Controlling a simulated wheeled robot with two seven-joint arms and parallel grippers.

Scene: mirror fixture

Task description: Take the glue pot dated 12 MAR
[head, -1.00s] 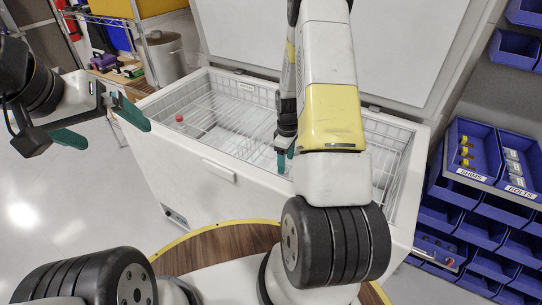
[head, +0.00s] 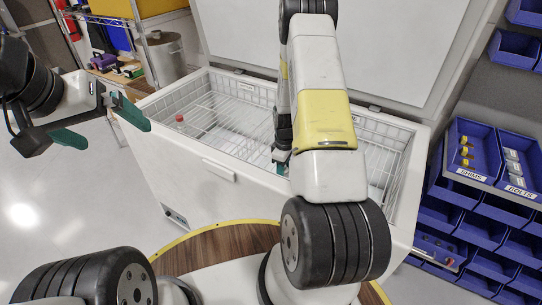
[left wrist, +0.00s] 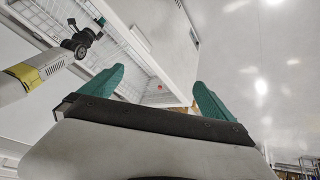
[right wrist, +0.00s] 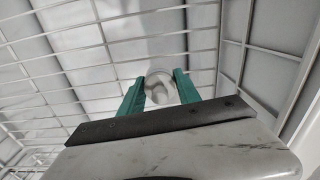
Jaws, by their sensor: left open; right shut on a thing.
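The open white chest freezer (head: 215,172) holds wire baskets. My right gripper (head: 281,166) reaches down into it, partly covered by my arm. In the right wrist view, the right gripper (right wrist: 161,92) is shut on a pale round pot (right wrist: 160,87), with wire mesh around and beyond it. No date can be read on that pot. A small red-topped pot (head: 180,118) stands in the left part of the freezer; its date cannot be read either. My left gripper (head: 109,120) is open and empty, outside the freezer at the left.
The raised lid (head: 400,35) stands behind the freezer. Blue bins labelled SHIMS (head: 468,150) and BOLTS (head: 515,165) are at the right. A shelf with a metal pot (head: 166,57) is at the back left. The floor at left is clear.

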